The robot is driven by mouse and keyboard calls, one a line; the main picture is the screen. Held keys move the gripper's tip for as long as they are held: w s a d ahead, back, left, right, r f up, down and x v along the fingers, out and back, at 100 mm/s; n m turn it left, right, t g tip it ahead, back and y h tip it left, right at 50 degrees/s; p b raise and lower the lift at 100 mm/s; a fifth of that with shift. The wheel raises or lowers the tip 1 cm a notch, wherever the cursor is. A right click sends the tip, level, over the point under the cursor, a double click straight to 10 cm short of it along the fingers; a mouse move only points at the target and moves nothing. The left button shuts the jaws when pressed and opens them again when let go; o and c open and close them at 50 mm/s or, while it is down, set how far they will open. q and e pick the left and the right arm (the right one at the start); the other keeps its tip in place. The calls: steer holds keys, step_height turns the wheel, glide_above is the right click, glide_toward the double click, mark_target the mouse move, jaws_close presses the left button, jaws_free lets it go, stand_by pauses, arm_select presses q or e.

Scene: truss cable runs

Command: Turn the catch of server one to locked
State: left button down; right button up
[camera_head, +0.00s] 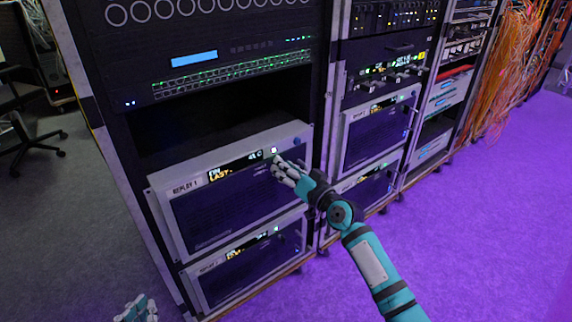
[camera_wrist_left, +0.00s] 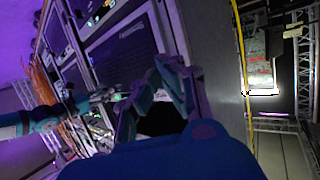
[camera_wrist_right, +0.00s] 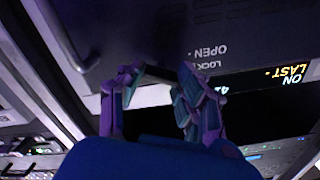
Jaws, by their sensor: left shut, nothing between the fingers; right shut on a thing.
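Server one, labelled REPLAY 1 (camera_head: 235,190), is a grey-framed unit with a dark front and a small display (camera_head: 235,165), in the rack's lower part. My right gripper (camera_head: 280,170) is at the right part of its front, below the display. In the right wrist view, my right gripper (camera_wrist_right: 158,76) is shut on the catch beside the printed words LOCKED and OPEN (camera_wrist_right: 208,60). The fingers hide most of the catch, so I cannot tell its angle. My left gripper (camera_head: 138,308) is shut and empty, low at the left, away from the rack; it shows in the left wrist view (camera_wrist_left: 178,75).
A similar unit (camera_head: 245,265) sits directly below server one. A dark empty bay (camera_head: 210,115) is above it. More racks with equipment (camera_head: 375,130) stand to the right, with orange cables (camera_head: 510,65) beyond. The purple-lit floor (camera_head: 480,220) in front is clear. A chair (camera_head: 30,130) stands far left.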

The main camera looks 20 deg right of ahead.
arm_select(q)
steer(key=s+a+f+g+y+p, duration=0.1)
steer(key=s+a+f+g, duration=0.1)
steer(key=s+f+g, duration=0.2)
steer(key=s+a+f+g+y+p, duration=0.1)
steer(key=s+a+f+g+p, duration=0.1)
steer(key=s+f+g, duration=0.3)
steer(key=shift+s+a+f+n+g+y, duration=0.3)
steer(key=shift+s+a, duration=0.15)
steer(key=shift+s, duration=1.65)
arm_select(e)
steer(key=shift+d+f+m, duration=0.1)
steer(key=shift+m, duration=3.05)
steer(key=shift+f+m, duration=0.1)
steer(key=shift+m, duration=3.05)
steer(key=o, duration=1.1)
steer(key=shift+o, duration=0.2)
steer(key=v, duration=1.2)
